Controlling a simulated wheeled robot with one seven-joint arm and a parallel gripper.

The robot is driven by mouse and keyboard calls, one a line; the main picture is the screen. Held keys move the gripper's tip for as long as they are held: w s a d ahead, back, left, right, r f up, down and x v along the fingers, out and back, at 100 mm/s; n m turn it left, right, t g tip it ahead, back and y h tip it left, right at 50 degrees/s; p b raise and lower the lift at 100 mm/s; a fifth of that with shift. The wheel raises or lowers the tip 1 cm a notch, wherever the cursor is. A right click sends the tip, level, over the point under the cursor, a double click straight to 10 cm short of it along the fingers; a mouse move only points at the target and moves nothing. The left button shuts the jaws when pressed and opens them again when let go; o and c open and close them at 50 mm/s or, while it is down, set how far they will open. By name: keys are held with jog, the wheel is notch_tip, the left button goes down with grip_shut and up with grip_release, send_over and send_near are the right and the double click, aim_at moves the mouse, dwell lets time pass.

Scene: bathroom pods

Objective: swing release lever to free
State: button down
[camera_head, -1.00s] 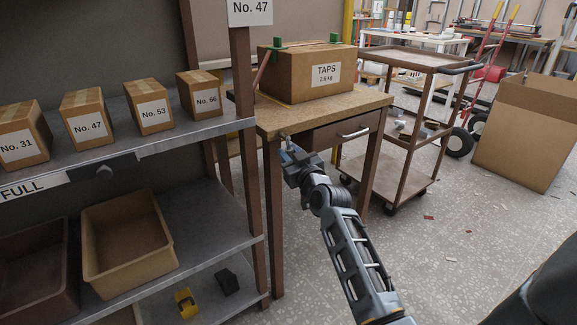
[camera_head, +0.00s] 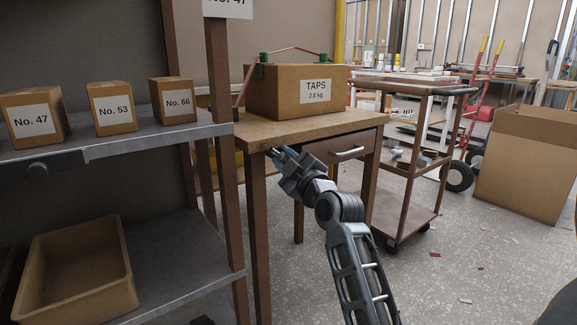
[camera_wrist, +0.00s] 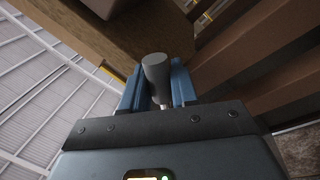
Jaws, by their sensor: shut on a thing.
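A grey rounded knob on a short thin stem (camera_wrist: 156,78), which looks like the end of the release lever, sits between the two blue fingers of my gripper (camera_wrist: 157,88) in the wrist view. My gripper is shut on it. In the head view my gripper (camera_head: 278,154) is at the front left corner of the wooden table (camera_head: 262,135), just below the top's edge. The fingers largely hide the lever there, and its pivot is hidden too.
A TAPS box (camera_head: 275,95) with green clips and a reddish rod stands on the table. A drawer (camera_head: 320,152) is right of my gripper. A metal shelf (camera_head: 150,143) with numbered boxes is close on the left. A brown cart (camera_head: 400,180) stands right, with open floor in front.

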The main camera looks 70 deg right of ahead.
jog(key=shift+r+n, duration=0.15)
jog(key=shift+n, duration=0.25)
jog(key=shift+d, duration=0.1)
jog(key=c, duration=1)
grip_release()
jog(key=shift+s, duration=0.1)
jog(key=p+v, duration=0.1)
jog(key=v, duration=0.6)
jog(key=shift+s, duration=0.3)
